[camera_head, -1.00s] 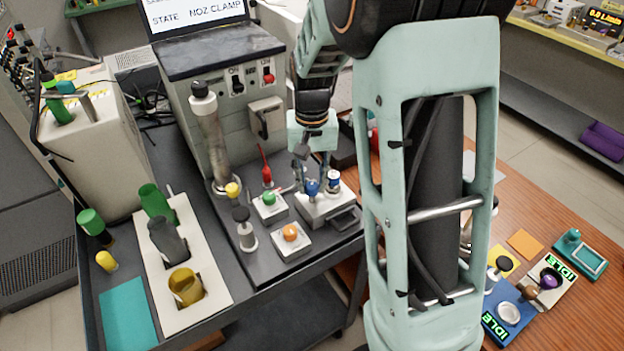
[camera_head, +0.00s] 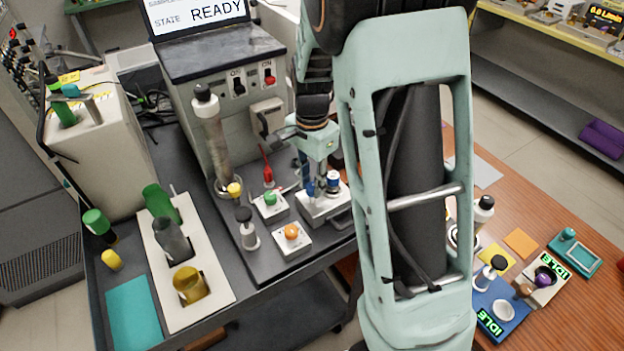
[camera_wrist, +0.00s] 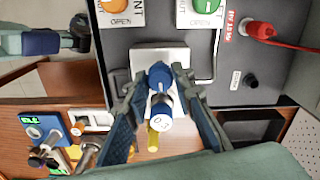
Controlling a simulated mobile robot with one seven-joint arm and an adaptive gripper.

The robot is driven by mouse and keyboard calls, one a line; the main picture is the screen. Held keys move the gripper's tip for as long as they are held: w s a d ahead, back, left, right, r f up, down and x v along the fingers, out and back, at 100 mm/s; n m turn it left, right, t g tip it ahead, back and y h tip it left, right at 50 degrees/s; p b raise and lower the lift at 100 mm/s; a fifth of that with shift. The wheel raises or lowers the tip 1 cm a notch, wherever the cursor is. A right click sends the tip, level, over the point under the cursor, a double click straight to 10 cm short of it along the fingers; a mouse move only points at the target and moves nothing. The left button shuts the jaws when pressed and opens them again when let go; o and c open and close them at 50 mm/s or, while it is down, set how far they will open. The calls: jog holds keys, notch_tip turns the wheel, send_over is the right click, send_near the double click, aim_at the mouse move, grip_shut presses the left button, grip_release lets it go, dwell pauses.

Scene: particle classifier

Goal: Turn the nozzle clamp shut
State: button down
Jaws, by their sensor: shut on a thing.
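The white nozzle block (camera_head: 312,212) stands at the right end of the grey bench top. It carries a blue clamp knob (camera_wrist: 159,74) and a blue-and-white nozzle (camera_head: 333,181) marked 0.3, which also shows in the wrist view (camera_wrist: 164,122). My gripper (camera_head: 320,182) points down over the block. In the wrist view my fingers (camera_wrist: 161,82) stand on either side of the blue knob and are shut on it. In the head view the fingers mostly hide the knob. The screen (camera_head: 205,14) above the machine reads READY.
A white tray (camera_head: 205,310) of bottles lies farther left. A wooden table (camera_head: 540,320) is at right.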

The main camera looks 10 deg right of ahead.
aim_at(312, 185)
jog(key=shift+w+r+m, duration=0.1)
jog(key=shift+w+m, duration=0.05)
jog(key=shift+m, duration=0.45)
jog(key=c, duration=1.9)
grip_release()
jog(key=shift+c, duration=0.2)
notch_tip(312, 185, up, 12)
